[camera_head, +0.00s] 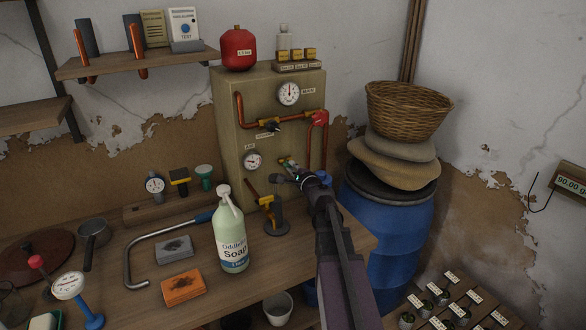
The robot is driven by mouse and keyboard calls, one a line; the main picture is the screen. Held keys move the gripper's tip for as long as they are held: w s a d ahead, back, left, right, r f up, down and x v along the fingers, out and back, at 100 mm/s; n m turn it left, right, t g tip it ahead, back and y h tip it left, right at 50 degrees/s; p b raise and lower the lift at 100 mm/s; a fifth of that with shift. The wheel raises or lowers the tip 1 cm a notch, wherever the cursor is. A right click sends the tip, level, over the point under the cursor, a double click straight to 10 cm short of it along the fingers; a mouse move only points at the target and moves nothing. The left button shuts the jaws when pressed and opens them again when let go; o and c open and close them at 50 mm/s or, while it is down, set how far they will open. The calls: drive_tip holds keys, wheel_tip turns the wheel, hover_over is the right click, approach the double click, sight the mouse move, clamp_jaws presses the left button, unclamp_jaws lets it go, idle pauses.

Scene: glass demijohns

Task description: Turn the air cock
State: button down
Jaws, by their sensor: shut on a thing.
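My gripper (284,172) reaches from the lower right to the front of a beige panel box (228,125) on the bench. Its jaws are shut around a small fitting low on the panel, right of a gauge (252,160) labelled AIR. This fitting looks like the air cock (287,161). Only a small greenish and brassy part of it shows; the fingers and wrist hide the rest, so its handle angle cannot be told. A second gauge (289,93), a copper pipe (250,123) with a dark-handled valve (272,127) and a red valve (318,118) are higher up.
A blue barrel (385,225) with sacks and a wicker basket (408,108) stands close on the right.

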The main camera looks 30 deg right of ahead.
drive_tip(key=shift+n, duration=0.8)
drive_tip(key=c, duration=0.7)
unclamp_jaws()
drive_tip(key=shift+s, duration=0.1)
drive_tip(key=s, duration=1.2)
drive_tip(key=shift+d, duration=0.2)
